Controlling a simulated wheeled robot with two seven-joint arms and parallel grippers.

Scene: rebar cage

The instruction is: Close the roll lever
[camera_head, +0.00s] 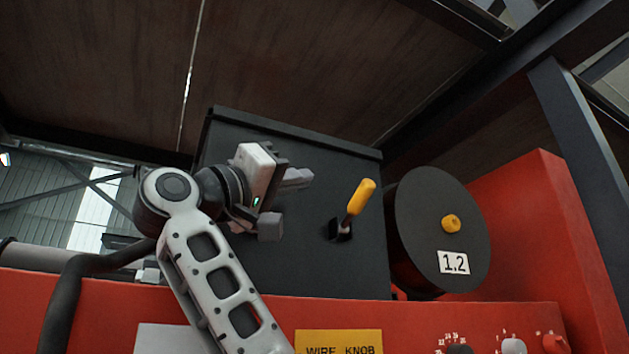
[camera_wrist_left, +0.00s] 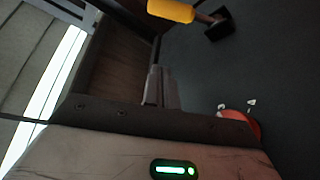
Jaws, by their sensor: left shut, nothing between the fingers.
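The roll lever (camera_head: 360,198) has a yellow handle on a short stem that comes out of a dark slot in the black box (camera_head: 310,262). It tilts up and to the right in the head view. In the left wrist view its yellow handle (camera_wrist_left: 171,10) lies at the top edge, partly cut off. My left gripper (camera_head: 298,178) is left of the lever, in front of the black box, apart from the handle. Its fingers (camera_wrist_left: 160,88) are together with nothing between them. My right gripper is not in view.
A black spool (camera_head: 425,215) with a yellow hub and a "1.2" label stands right of the lever. Below is a red panel (camera_head: 500,312) with a yellow "WIRE KNOB" label (camera_head: 338,343) and several knobs. A dark post (camera_head: 580,150) rises at the right.

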